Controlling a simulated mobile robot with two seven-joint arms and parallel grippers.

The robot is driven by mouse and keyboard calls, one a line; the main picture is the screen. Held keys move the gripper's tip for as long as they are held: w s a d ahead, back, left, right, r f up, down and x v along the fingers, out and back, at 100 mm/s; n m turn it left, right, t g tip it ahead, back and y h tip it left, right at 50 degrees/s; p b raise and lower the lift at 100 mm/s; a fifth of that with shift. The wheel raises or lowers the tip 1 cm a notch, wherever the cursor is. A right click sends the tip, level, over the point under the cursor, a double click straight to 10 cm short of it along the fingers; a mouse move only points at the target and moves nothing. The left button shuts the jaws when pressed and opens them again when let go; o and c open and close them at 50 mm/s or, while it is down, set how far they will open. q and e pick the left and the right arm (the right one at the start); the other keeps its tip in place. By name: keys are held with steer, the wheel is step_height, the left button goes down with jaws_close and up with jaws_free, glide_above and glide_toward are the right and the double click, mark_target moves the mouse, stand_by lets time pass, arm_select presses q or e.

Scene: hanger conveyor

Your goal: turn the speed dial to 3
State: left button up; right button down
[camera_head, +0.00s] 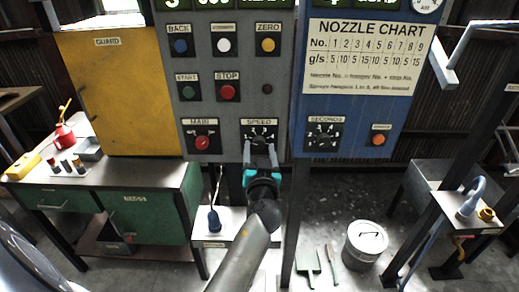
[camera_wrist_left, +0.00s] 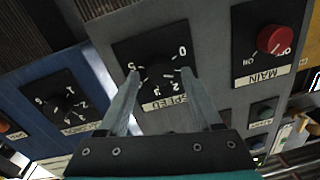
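The speed dial (camera_head: 262,134) is a black knob on a black plate numbered 0 to 5, under the SPEED label on the grey panel. It shows upside down in the left wrist view (camera_wrist_left: 160,72). My left gripper (camera_head: 260,149) is in front of its lower part, pointing at the panel. In the left wrist view my left gripper (camera_wrist_left: 161,76) is open, with one finger on each side of the knob and gaps visible between. Where the knob points is too dark to tell. My right gripper is not in view.
The red MAIN switch (camera_head: 202,142) is left of the dial. The SECONDS dial (camera_head: 322,134) is to its right on the blue panel (camera_head: 350,110). The red STOP button (camera_head: 228,92) is above. A bucket (camera_head: 365,245) stands on the floor at right.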

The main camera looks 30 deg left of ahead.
arm_select(q)
jaws_close()
stand_by(0.3)
stand_by(0.3)
steer(key=m+b, duration=0.1)
steer(key=m, duration=0.3)
steer(key=m+b, duration=0.1)
steer(key=m, duration=0.3)
steer(key=shift+m, duration=0.3)
steer(key=m, duration=0.4)
steer(key=shift+m+t+p, duration=0.3)
steer(key=shift+m+t, duration=0.1)
steer(key=shift+a+m+h+p, duration=0.1)
steer(key=shift+m+h+p, duration=0.4)
steer(key=shift+m, duration=1.9)
